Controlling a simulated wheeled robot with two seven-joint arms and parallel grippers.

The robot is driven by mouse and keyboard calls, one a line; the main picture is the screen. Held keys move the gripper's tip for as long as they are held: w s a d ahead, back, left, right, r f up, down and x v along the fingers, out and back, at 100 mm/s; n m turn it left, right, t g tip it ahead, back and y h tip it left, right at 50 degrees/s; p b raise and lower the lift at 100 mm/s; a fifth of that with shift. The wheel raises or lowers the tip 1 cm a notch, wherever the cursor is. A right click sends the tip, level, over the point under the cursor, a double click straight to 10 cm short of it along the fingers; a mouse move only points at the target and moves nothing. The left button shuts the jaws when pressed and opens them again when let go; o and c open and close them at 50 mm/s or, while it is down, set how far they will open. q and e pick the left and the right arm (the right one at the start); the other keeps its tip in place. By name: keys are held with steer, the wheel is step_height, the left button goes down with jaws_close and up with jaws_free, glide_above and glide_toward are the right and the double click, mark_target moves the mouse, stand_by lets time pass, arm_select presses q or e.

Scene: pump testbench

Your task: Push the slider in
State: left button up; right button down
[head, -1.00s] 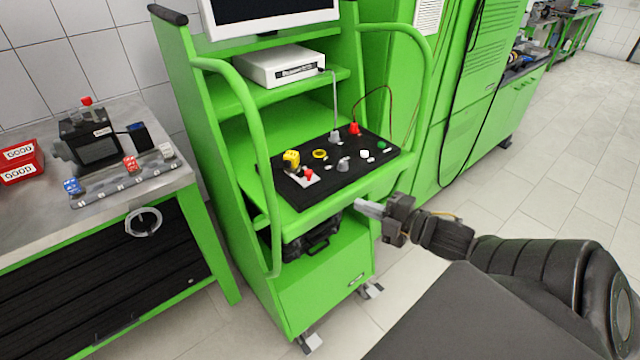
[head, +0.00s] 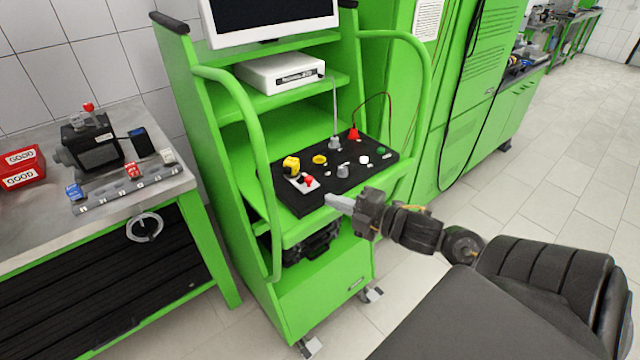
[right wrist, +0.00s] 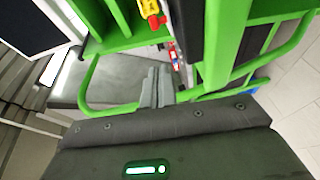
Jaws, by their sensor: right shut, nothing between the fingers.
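The black control panel (head: 330,179) lies on the green cart's shelf. I take the slider to be the small white piece with a red knob (head: 304,183) at the panel's front left, beside a yellow switch (head: 291,163). How far it sticks out is too small to tell. My right gripper (head: 333,201) is shut and empty at the panel's front edge, a little right of the slider; I cannot tell whether it touches the panel. In the right wrist view its fingers (right wrist: 155,88) are together, with the yellow switch (right wrist: 152,8) beyond. My left gripper is not in view.
Green tubular handles (head: 262,150) flank the shelf. A grey probe and a red plug (head: 353,134) with a cable stand on the panel. A white box (head: 281,71) is on the shelf above. A steel table (head: 35,228) with a pump and red bins stands left. Floor right is clear.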

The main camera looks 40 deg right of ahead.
mark_target(319, 199)
steer(key=w, duration=0.2)
steer(key=w+p, duration=0.1)
steer(key=w, duration=0.1)
steer(key=w+p, duration=0.1)
steer(key=w, duration=0.1)
steer(key=shift+w+f, duration=0.2)
steer(key=shift+f, duration=0.05)
steer(key=shift+w+d+f, duration=0.15)
steer(key=shift+w+d, duration=0.2)
steer(key=shift+w, duration=0.1)
